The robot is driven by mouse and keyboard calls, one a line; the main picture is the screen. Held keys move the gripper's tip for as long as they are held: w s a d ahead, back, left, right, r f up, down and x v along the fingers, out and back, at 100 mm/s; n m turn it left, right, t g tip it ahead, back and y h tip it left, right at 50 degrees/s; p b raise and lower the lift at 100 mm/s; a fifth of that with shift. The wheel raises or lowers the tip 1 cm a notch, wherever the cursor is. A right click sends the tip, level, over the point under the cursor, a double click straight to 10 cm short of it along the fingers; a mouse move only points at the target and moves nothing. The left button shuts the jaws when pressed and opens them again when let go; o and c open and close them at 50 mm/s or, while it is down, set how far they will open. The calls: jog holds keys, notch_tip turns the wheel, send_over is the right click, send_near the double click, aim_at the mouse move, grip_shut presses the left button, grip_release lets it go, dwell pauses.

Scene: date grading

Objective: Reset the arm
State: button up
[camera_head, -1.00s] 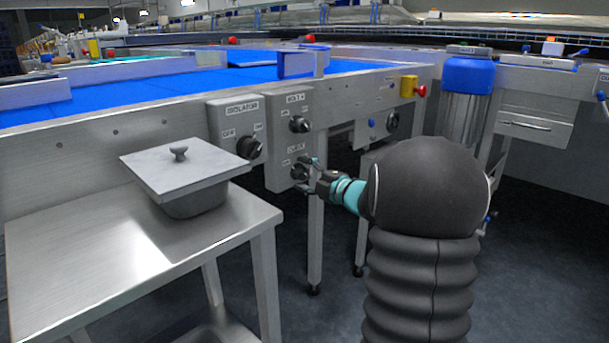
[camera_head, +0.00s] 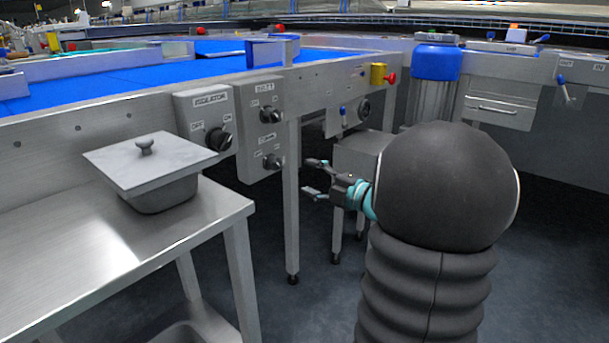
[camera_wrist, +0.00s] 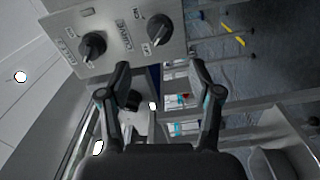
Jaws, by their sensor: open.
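My gripper (camera_head: 312,177) is open and empty, in the air to the right of the control panel on the conveyor's side. It is apart from the lower black knob (camera_head: 272,161). The upper black knob (camera_head: 270,114) and the larger isolator knob (camera_head: 218,139) sit on the same side wall. In the wrist view my gripper (camera_wrist: 160,82) shows both fingers spread with nothing between them. The panel's two black knobs (camera_wrist: 92,46) and (camera_wrist: 158,28) show beyond the fingertips there.
A steel table (camera_head: 70,235) with a lidded steel pan (camera_head: 160,193) stands at the left. A grey box (camera_head: 360,150) and a leg (camera_head: 291,225) of the conveyor are near my gripper. A blue-topped cylinder (camera_head: 436,62) stands behind. Dark floor (camera_head: 310,310) is open below.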

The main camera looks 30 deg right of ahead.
dwell(0.5)
jog(key=s+d+f+m+g+h, duration=0.2)
jog(key=d+f+m+g+h, duration=0.1)
jog(key=d+f+m+h, duration=0.65)
jog(key=s+d+m+g+h+p, duration=0.2)
jog(key=s+m+g+h, duration=0.1)
jog(key=s+m+g, duration=0.4)
jog(key=s+a+r+m+g+y+p, duration=0.25)
jog(key=s+a, duration=0.45)
jog(key=a, duration=0.4)
jog(key=s+a+r+m+g+y+p, duration=0.15)
jog(key=s+a+m, duration=0.35)
jog(key=a, duration=0.6)
jog(key=s+a+r+n+t+y+p, duration=0.2)
jog(key=s+a+r+n+p, duration=0.2)
jog(key=a+r, duration=0.5)
jog(key=s+a, duration=0.1)
jog(key=a, duration=0.2)
jog(key=shift+s+a+t+p, duration=0.15)
jog(key=shift+a+t+p, duration=0.15)
jog(key=shift+a+p, duration=0.1)
